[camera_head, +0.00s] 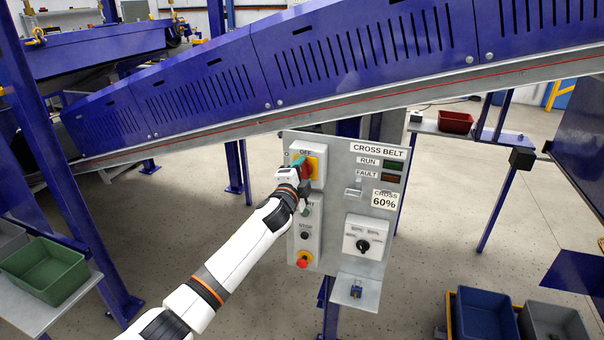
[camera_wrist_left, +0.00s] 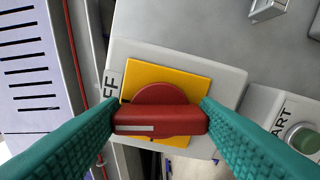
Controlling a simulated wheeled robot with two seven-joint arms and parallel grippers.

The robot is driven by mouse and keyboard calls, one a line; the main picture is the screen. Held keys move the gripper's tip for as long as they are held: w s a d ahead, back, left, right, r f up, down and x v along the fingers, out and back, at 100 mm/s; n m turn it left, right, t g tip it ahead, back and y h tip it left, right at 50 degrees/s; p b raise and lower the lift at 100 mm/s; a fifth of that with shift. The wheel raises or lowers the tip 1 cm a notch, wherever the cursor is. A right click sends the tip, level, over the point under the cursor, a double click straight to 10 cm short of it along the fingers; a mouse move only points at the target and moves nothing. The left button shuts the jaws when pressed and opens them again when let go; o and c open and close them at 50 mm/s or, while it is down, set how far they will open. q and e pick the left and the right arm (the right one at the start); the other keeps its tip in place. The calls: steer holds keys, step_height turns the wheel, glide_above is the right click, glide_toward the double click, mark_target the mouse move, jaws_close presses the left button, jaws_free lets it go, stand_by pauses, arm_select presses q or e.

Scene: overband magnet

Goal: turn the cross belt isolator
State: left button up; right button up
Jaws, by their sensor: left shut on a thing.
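The cross belt isolator is a red rotary handle (camera_wrist_left: 160,120) on a yellow square plate (camera_wrist_left: 188,78), on a grey box at the upper left of the control panel (camera_head: 338,147). In the head view the yellow plate (camera_head: 318,168) shows beside my left gripper (camera_head: 299,165), which covers part of the handle. In the left wrist view my left gripper (camera_wrist_left: 160,122) has its teal fingers at both ends of the red handle, shut on it. The handle's bar lies across the picture, with a pale mark at its left end. The "OFF" label is partly hidden. My right gripper is not in view.
Below the isolator are a green start button (camera_wrist_left: 302,138), a stop button (camera_head: 305,236) and a red emergency button (camera_head: 303,260). A black selector knob (camera_head: 363,245) is at the lower right. The blue conveyor (camera_head: 370,45) passes close above the panel. A small shelf (camera_head: 357,290) juts out below.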

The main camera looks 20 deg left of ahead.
arm_select(q)
steer(key=shift+f+m, duration=0.1)
steer(key=shift+m, duration=1.1)
steer(key=o, duration=1)
steer(key=shift+d, duration=0.1)
steer(key=shift+s, duration=0.15)
steer(key=shift+s+a+b, duration=0.15)
steer(key=shift+s+b, duration=0.6)
steer(key=shift+s, duration=2.2)
steer(key=shift+s+a+b, duration=0.1)
steer(key=shift+s+b, duration=0.6)
steer(key=shift+s, duration=2.25)
steer(key=shift+f, duration=0.1)
